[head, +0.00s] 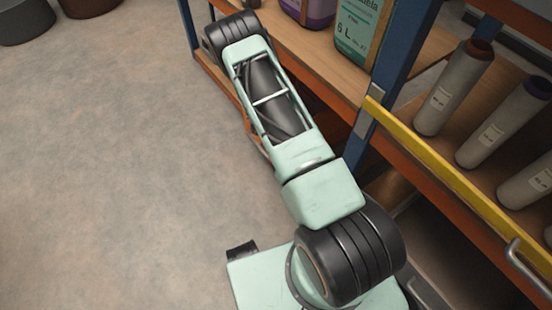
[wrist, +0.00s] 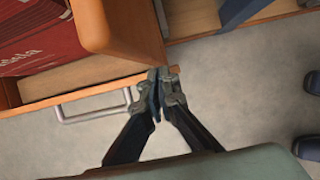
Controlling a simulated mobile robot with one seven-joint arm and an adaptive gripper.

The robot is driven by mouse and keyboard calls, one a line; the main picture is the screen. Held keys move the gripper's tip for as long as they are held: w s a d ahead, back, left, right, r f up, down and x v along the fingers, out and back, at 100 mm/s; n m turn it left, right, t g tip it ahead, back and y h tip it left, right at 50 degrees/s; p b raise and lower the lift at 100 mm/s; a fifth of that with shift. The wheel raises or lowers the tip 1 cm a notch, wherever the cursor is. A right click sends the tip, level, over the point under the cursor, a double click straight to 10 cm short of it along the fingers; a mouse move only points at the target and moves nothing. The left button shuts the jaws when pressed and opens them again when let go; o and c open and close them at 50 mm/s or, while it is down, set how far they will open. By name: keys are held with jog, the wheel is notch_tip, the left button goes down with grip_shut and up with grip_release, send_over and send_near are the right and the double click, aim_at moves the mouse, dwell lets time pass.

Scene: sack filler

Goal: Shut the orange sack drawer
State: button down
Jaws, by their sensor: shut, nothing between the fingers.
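The orange sack drawer shows in the wrist view, with its front strip (wrist: 30,106) running across the left half and a grey bar handle (wrist: 95,117) on it. A red sack (wrist: 38,35) lies behind the front, at upper left. My gripper (wrist: 159,83) is shut and empty, with its fingertips at the right end of the drawer front, right of the handle. I cannot tell whether the tips touch the front. In the head view my gripper is hidden behind my arm, and the drawer is mostly hidden too.
In the head view, a shelf rack with blue posts (head: 404,50) stands right of my arm. It carries a green container (head: 358,35), grey tubes (head: 455,90) and a yellow rail (head: 430,155). Bare floor (head: 110,170) is open at left. Dark drums (head: 24,22) stand at top left.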

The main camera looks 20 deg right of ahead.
jog(key=d, duration=0.2)
jog(key=w+d, duration=0.1)
jog(key=d, duration=0.2)
jog(key=w+d, duration=0.1)
jog(key=d, duration=0.2)
jog(key=shift+w+d, duration=0.15)
jog(key=shift+w, duration=0.05)
jog(key=shift+w+d+r, duration=0.1)
jog(key=shift+d, duration=0.2)
